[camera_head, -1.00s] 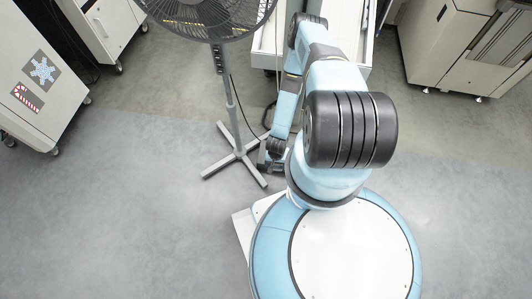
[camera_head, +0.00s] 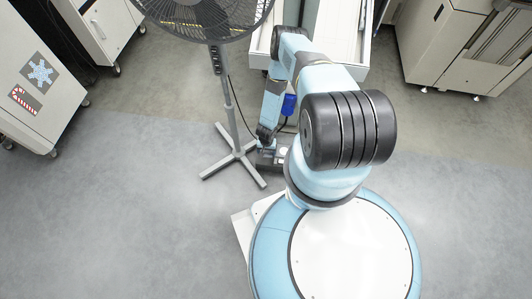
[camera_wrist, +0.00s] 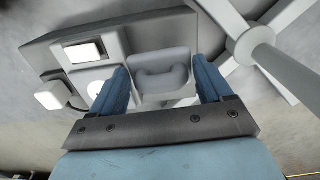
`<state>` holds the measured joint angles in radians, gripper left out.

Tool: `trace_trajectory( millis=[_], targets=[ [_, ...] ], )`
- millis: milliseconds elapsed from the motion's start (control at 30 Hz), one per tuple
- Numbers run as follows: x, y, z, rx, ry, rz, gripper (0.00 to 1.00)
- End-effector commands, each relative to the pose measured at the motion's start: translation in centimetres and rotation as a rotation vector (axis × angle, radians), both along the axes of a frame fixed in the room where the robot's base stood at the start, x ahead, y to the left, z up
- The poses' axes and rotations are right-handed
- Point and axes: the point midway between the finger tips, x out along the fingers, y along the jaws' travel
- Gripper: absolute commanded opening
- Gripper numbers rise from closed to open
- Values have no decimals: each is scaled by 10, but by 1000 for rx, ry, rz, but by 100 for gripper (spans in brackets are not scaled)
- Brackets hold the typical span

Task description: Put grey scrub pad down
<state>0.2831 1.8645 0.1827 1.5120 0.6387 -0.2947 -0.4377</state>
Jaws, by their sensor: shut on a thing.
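The grey scrub pad (camera_wrist: 160,72) shows in the wrist view between the two blue fingers of my gripper (camera_wrist: 161,86). The fingers are shut on its sides. The pad is too small to make out there.
A standing fan (camera_head: 228,100) is close on the left of my gripper; its cross foot (camera_head: 236,158) also shows in the wrist view (camera_wrist: 262,52). White pieces (camera_wrist: 83,52) are at the tray-like thing. A blue object (camera_head: 289,104) is behind my arm. Floor at left (camera_head: 120,210) is clear.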

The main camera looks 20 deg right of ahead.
Motion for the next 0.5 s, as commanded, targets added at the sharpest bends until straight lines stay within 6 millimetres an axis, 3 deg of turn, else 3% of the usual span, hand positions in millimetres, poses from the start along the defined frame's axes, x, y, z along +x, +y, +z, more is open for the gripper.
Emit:
trace_trajectory(
  millis=[333,500],
  targets=[
    [19,-1,-22,-2,-2,2,50],
    [18,-1,-42,-1,0,2,50]
  ],
)
